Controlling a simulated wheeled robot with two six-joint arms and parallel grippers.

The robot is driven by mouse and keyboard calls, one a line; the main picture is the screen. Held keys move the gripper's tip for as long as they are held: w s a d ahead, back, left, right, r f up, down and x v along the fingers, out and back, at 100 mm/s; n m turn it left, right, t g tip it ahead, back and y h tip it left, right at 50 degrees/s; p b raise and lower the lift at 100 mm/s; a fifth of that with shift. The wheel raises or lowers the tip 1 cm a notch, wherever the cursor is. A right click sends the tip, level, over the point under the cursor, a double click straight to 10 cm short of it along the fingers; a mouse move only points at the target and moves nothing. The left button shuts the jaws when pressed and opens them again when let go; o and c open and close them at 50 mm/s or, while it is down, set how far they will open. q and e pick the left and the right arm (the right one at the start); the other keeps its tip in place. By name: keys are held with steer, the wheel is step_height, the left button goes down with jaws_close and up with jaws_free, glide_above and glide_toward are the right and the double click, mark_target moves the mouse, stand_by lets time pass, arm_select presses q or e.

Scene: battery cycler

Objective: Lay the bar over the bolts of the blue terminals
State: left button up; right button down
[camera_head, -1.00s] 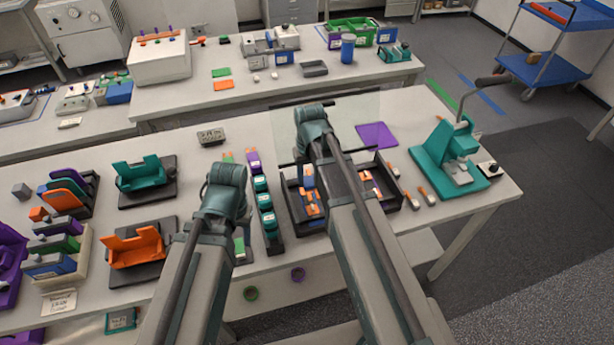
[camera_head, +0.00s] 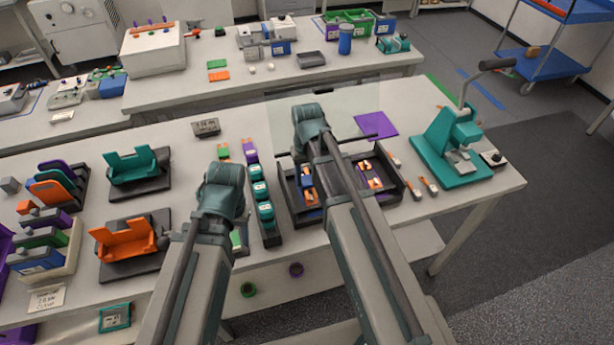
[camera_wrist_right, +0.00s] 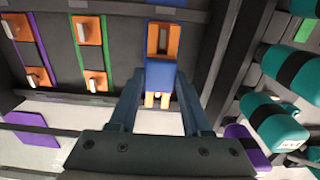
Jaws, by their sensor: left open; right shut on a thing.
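My right gripper (camera_wrist_right: 160,95) is shut on a small blue piece (camera_wrist_right: 160,75), which I take to be the bar or its grip. In the wrist view it is close over an orange terminal (camera_wrist_right: 163,40) framed in blue. I cannot tell whether they touch. In the head view, blue (camera_head: 307,182) shows in the left part of the black tray (camera_head: 287,205), beside my right arm. That arm hides part of the tray. My left gripper (camera_head: 222,190) is left of the tray; its fingers are mostly hidden by the arm.
Green- and purple-marked orange terminals (camera_wrist_right: 90,31) are beside the blue one. A rack of teal cylinders (camera_head: 263,212) stands left of the tray. A teal press (camera_head: 450,150) stands at the right, with a purple mat (camera_head: 376,124) behind the tray. Orange and teal holders stand left.

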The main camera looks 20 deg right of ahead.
arm_select(q)
steer(key=shift+f, duration=0.1)
arm_select(e)
steer(key=shift+f, duration=0.1)
arm_select(q)
steer(key=shift+f+b, duration=0.75)
steer(key=shift+b, duration=0.05)
arm_select(e)
steer(key=shift+f, duration=0.75)
arm_select(q)
steer(key=shift+f+b, duration=0.6)
arm_select(e)
steer(key=shift+f, duration=0.6)
steer(key=shift+c, duration=1.4)
jaws_free()
steer(key=shift+r, duration=0.1)
arm_select(q)
step_height(320, 180, up, 14)
steer(key=p, duration=1.3)
steer(key=shift+p, duration=0.4)
arm_select(e)
step_height(320, 180, up, 14)
arm_select(q)
steer(key=shift+f, duration=0.1)
arm_select(e)
steer(key=shift+f, duration=0.2)
